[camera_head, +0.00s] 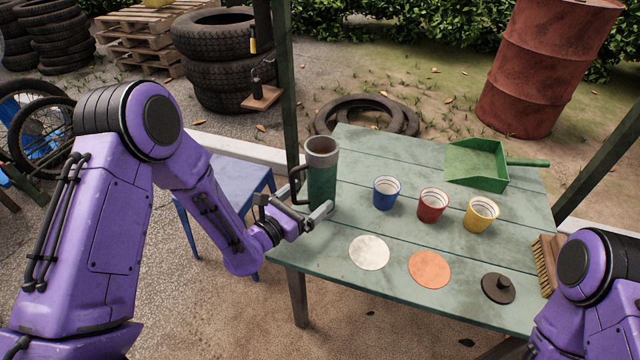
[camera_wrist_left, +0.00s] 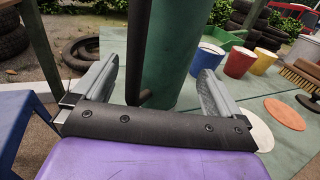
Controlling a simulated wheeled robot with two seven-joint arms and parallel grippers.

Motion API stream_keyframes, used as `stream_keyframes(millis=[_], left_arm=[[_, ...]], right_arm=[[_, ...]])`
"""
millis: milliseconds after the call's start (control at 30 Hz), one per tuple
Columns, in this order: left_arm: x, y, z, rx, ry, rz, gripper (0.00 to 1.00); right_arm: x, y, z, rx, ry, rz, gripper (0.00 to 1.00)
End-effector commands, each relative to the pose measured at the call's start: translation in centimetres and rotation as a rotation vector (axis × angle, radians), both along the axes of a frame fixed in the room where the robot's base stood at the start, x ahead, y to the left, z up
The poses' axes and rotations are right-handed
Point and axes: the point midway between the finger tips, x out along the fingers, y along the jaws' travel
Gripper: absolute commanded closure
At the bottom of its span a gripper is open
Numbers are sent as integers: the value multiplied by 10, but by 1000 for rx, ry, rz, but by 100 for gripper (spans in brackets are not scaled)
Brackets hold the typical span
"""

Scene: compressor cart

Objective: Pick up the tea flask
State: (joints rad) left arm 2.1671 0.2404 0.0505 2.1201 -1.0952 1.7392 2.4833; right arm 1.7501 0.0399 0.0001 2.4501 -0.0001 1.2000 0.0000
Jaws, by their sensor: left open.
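The tea flask (camera_head: 322,180) is a tall dark green cylinder with a grey rim and a black handle on its left side. It stands upright at the left end of the green table (camera_head: 350,275). My left gripper (camera_head: 302,212) is open at the flask's lower part. In the left wrist view the flask (camera_wrist_left: 172,50) and its handle (camera_wrist_left: 138,45) stand in front of and between the two open fingers (camera_wrist_left: 155,88); I cannot tell whether they touch. A dark lid (camera_head: 498,288) lies at the table's front right. My right arm shows at the lower right, its gripper out of view.
Blue (camera_head: 386,193), red (camera_head: 432,205) and yellow (camera_head: 481,214) cups stand right of the flask. A white disc (camera_head: 369,252) and an orange disc (camera_head: 430,269) lie in front. A green dustpan (camera_head: 477,165) and a brush (camera_head: 545,262) are on the right. A post (camera_head: 285,80) rises behind the flask.

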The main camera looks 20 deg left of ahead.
Motion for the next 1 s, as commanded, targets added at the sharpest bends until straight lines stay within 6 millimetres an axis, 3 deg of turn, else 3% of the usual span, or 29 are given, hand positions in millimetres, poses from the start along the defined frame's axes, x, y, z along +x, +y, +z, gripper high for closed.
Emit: stream_keyframes(millis=[167,400,700,1000], left_arm=[[24,-13,-1,2,-1,-3,1],[27,-16,0,1,1,-5,1],[26,-15,0,1,1,-4,98],[27,-15,2,0,-2,-3,100]], right_arm=[[0,0,-3,0,0,0,57],[0,0,-2,0,0,0,57],[0,0,-3,0,0,0,57],[0,0,-2,0,0,0,57]])
